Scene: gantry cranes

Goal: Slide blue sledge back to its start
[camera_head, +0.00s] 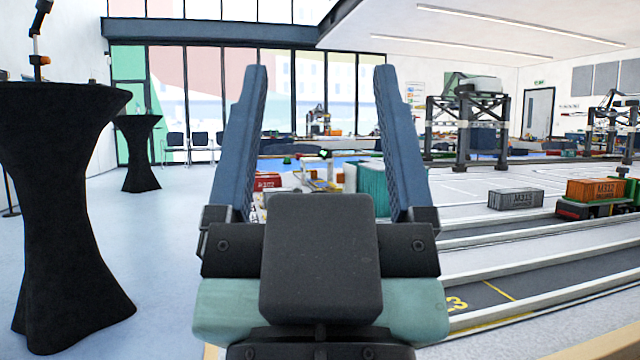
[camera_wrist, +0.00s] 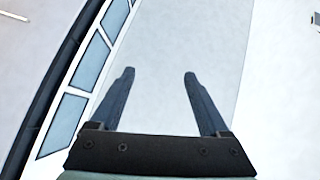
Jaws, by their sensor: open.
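My gripper (camera_head: 318,95) stands upright in the middle of the head view, its two blue fingers wide apart with nothing between them. In the wrist view my gripper (camera_wrist: 160,75) is also open and empty, against a pale ceiling and windows. I cannot make out a blue sledge in either view. My gripper and its mount hide part of the layout straight ahead.
A layout with rails and lanes spreads to the right. It carries a grey container (camera_head: 515,198), an orange container (camera_head: 596,190) on a vehicle, and a gantry crane (camera_head: 468,125). A teal container (camera_head: 372,190) stands behind my gripper.

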